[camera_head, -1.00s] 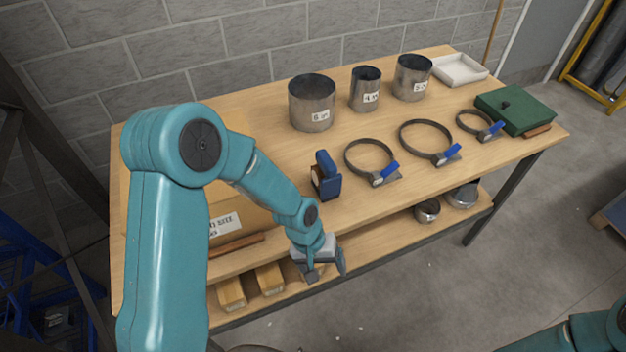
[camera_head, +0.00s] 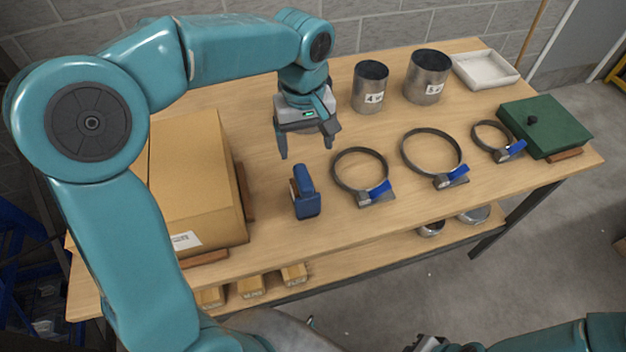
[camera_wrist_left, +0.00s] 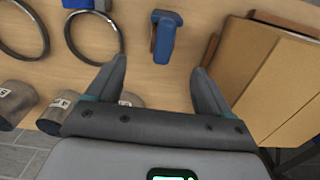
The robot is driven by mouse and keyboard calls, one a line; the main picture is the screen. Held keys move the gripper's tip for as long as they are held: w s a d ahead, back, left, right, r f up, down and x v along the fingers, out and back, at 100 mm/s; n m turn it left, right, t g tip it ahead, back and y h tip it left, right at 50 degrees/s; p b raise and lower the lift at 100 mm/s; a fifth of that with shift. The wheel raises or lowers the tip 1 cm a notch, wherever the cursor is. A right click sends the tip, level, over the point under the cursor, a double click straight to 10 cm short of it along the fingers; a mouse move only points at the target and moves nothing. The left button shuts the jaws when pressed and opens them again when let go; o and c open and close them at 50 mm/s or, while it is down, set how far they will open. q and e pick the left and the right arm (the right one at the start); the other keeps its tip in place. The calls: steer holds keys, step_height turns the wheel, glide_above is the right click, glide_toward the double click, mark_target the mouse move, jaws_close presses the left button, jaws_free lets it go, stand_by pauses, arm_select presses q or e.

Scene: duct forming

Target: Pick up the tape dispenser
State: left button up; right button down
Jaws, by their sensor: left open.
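The blue tape dispenser (camera_head: 305,194) stands on the workbench, between the cardboard box and the nearest ring clamp. My left gripper (camera_head: 306,154) is open and empty, above the bench and behind the dispenser, with its fingers pointing down. In the left wrist view the dispenser (camera_wrist_left: 164,38) lies ahead of the fingertips, roughly midway between the two fingers of the left gripper (camera_wrist_left: 160,75). The fingers do not touch it.
A large cardboard box (camera_head: 193,185) stands left of the dispenser. Ring clamps with blue handles (camera_head: 380,190) lie to its right. Metal cylinders (camera_head: 370,88), a white tray (camera_head: 486,70) and a green case (camera_head: 546,126) occupy the back and right. Bare wood surrounds the dispenser.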

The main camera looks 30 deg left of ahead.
mark_target(301, 180)
arm_select(q)
steer(key=shift+s+a+f, duration=0.15)
steer(key=shift+s+f, duration=0.65)
steer(key=shift+f, duration=0.15)
steer(key=f, duration=0.7)
steer(key=shift+w+f, duration=0.15)
steer(key=shift+w, duration=0.25)
steer(key=shift+s+f, duration=0.2)
steer(key=shift+s, duration=0.1)
steer(key=shift+s+f+p, duration=0.1)
steer(key=shift+f+p, duration=0.1)
steer(key=shift+p, duration=0.15)
steer(key=f, duration=0.2)
steer(key=w+f+p, duration=0.1)
steer(key=f, duration=0.1)
steer(key=shift+w+a, duration=0.2)
steer(key=shift+f, duration=0.45)
steer(key=shift+s+f, duration=0.1)
steer(key=shift+s, duration=0.15)
steer(key=shift+w+f, duration=0.1)
steer(key=shift+w, duration=0.1)
steer(key=c, duration=1.3)
steer(key=shift+s, duration=0.1)
arm_select(e)
step_height(301, 180, up, 2)
steer(key=shift+r, duration=0.1)
